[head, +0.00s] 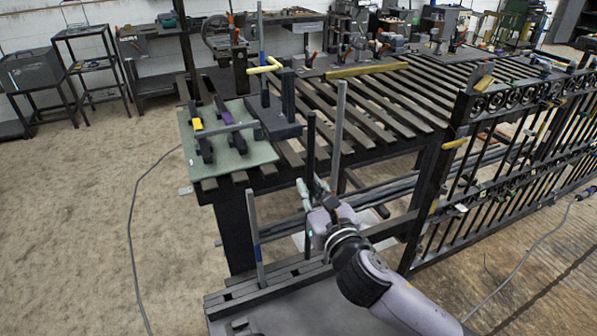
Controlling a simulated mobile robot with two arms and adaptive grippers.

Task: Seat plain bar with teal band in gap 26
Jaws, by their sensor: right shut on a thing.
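My right gripper (315,190) is shut around a slim upright bar above the slotted rack. Its fingers are beside a dark bar (310,145), and a taller grey bar (339,125) rises just to the right. The overlap does not let me tell for sure which of the two is held. The lower part of the grey bar is hidden by my gripper. A grey bar with a blue mark (254,225) stands in the rack at the left. The black scroll gate (500,165) is at the right; gap 26 cannot be identified. My left gripper is not in view.
The slotted rack (235,293) lies below my right gripper. A slatted bench (390,105) fills the middle, with a green mat (262,152) carrying clamp-like tools. Cables lie on the floor. The floor at left is mostly clear.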

